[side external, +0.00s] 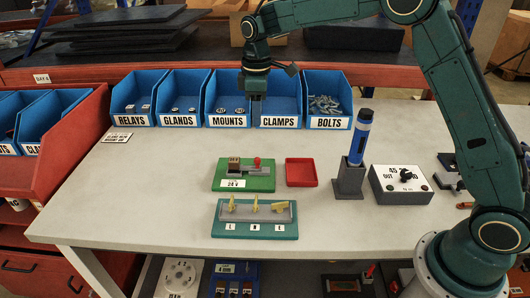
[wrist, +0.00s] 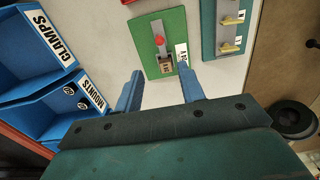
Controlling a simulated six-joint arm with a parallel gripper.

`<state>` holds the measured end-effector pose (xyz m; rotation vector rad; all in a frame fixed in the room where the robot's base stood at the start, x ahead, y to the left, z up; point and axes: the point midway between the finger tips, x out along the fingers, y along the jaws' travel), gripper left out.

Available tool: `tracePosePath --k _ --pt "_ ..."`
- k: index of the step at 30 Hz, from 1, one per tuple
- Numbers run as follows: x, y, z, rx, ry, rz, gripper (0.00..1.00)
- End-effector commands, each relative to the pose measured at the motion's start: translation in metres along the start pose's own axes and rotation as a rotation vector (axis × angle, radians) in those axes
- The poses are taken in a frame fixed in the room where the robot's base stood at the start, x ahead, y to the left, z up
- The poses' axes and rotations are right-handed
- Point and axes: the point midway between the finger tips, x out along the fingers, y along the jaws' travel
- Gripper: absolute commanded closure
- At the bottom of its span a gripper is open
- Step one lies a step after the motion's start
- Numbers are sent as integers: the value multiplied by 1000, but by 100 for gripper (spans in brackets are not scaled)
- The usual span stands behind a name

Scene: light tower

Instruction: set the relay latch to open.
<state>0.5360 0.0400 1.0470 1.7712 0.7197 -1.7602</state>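The relay board is a green plate (side external: 225,187) on the table, also seen in the wrist view (wrist: 177,22). I cannot read the latch's setting. My gripper (side external: 256,120) hangs above the table, behind the board, before the bins. In the wrist view its fingers (wrist: 160,74) are apart and empty.
A teal plate (side external: 255,232) with several yellow levers lies in front of the board. A red tray (side external: 301,172) sits to its right. A blue cylinder (side external: 361,138) stands in a dark holder (side external: 348,183); a dial box (side external: 400,184) is beyond. Labelled blue bins (side external: 183,98) line the back.

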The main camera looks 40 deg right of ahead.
Motion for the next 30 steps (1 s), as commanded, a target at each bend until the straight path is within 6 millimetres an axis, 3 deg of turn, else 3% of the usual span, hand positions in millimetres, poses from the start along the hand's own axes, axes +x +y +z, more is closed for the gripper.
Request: tracePosePath --k 17,30 --pt "18 2 -3 -10 -6 -5 61" --pt "79 1 -2 -10 -7 -6 61"
